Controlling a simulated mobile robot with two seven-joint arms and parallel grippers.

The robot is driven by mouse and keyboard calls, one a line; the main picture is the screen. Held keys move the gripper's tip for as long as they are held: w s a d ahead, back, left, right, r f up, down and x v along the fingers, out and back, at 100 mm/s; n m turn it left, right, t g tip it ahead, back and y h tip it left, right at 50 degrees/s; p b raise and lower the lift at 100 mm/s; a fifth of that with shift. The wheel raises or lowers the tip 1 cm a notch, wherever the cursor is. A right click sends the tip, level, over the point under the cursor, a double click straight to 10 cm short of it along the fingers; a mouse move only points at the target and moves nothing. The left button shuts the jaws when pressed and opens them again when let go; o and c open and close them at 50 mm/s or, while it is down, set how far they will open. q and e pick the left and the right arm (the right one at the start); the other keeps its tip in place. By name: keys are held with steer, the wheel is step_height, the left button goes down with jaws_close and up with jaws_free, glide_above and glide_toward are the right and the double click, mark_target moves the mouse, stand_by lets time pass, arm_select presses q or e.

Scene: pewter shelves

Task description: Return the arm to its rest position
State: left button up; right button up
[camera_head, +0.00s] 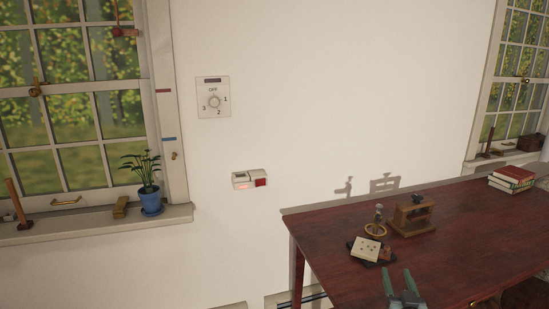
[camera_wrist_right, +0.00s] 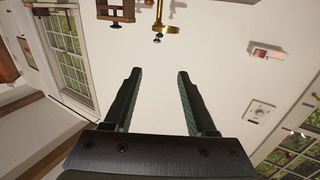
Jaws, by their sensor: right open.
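My right gripper (camera_head: 398,274) shows at the bottom right of the head view, at the near side of the dark red table (camera_head: 460,228). Its two green fingers stand apart. In the right wrist view the right gripper (camera_wrist_right: 158,72) is open, with nothing between the fingers, only white wall behind them. My left gripper is not in the head view.
On the table are a dark tray (camera_head: 353,246) with a pale dotted block, a brass ring stand (camera_head: 376,229), a wooden frame (camera_head: 412,217) and stacked books (camera_head: 511,179). A dial (camera_head: 213,98) and a switch box (camera_head: 249,179) are on the wall. A potted plant (camera_head: 150,200) stands on the left sill.

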steer(key=s+a+f+n+g+y+p, duration=0.1)
steer(key=s+a+f+g+y+p, duration=0.15)
steer(key=s+f, duration=0.5)
steer(key=s+a+f+n+g+y+p, duration=0.15)
steer(key=s+a+f, duration=0.25)
steer(key=s, duration=0.6)
arm_select(q)
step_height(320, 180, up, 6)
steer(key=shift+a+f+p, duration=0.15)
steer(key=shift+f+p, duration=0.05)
steer(key=shift+p, duration=0.55)
arm_select(e)
steer(key=s+a+f+g, duration=0.2)
steer(key=s+a, duration=0.2)
steer(key=s, duration=0.5)
steer(key=s+a+f+n+g+y, duration=0.1)
steer(key=s+a, duration=0.3)
steer(key=s, duration=0.5)
steer(key=shift+s+f+g+y, duration=0.3)
steer(key=shift+f+g, duration=0.15)
steer(key=shift+g, duration=0.35)
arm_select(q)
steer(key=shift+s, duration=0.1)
arm_select(e)
steer(key=shift+n, duration=0.25)
steer(key=shift+c, duration=0.6)
